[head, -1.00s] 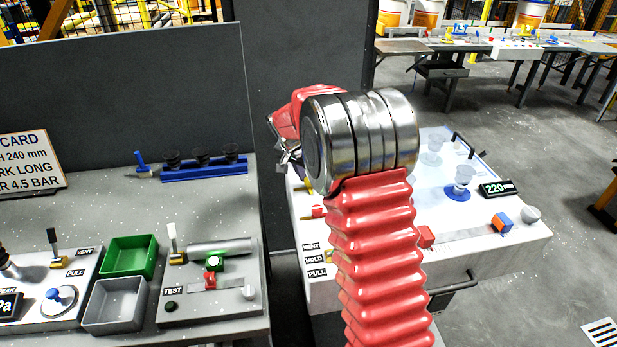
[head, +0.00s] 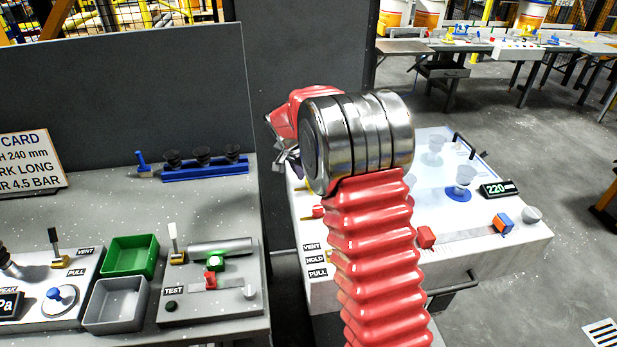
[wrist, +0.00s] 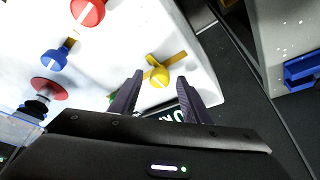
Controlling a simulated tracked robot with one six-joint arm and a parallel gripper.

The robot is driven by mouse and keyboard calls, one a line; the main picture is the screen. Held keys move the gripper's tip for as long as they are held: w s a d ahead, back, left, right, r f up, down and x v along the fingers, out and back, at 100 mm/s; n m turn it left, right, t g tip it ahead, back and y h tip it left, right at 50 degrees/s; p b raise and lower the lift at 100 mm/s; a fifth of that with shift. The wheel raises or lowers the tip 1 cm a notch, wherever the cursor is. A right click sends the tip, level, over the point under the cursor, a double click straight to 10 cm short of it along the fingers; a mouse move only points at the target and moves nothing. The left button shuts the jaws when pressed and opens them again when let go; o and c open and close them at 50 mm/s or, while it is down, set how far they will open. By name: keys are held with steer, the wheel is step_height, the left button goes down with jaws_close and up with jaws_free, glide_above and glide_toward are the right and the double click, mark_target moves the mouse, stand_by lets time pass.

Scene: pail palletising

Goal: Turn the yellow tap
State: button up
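The yellow tap (wrist: 160,76) shows in the wrist view as a round yellow knob with a flat yellow bar running up and right from it on a white panel. My gripper (wrist: 160,82) is open, with its two dark fingers apart on either side of the tap's knob. I cannot tell whether either finger touches it. In the head view my gripper (head: 285,155) is at the left edge of the white bench, partly hidden by my red and silver arm.
In the wrist view, a blue tap (wrist: 54,60) and a red knob (wrist: 88,10) lie left of the yellow one. A dark display (wrist: 167,114) sits below it. The white bench (head: 520,245) stands beside the grey bench (head: 100,215), with a dark gap between.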

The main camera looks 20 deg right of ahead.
steer(key=v, duration=1.3)
steer(key=shift+a+r, duration=0.25)
stand_by(0.4)
steer(key=s+a+f+n+y, duration=0.1)
steer(key=s+a+f+n, duration=0.1)
steer(key=s+f+n, duration=0.3)
steer(key=s+a+r+n+t+y, duration=0.1)
steer(key=s+a+r+n, duration=0.1)
steer(key=s, duration=0.8)
steer(key=s+a+r+n+t, duration=0.1)
steer(key=s+a+r+n, duration=0.1)
steer(key=s, duration=0.8)
steer(key=s+a+r+n+t+y, duration=0.1)
steer(key=s+a+r+n, duration=0.1)
steer(key=s, duration=0.8)
steer(key=shift+s+a+r+y, duration=0.3)
steer(key=shift+s+a+r, duration=0.1)
steer(key=shift+r, duration=0.3)
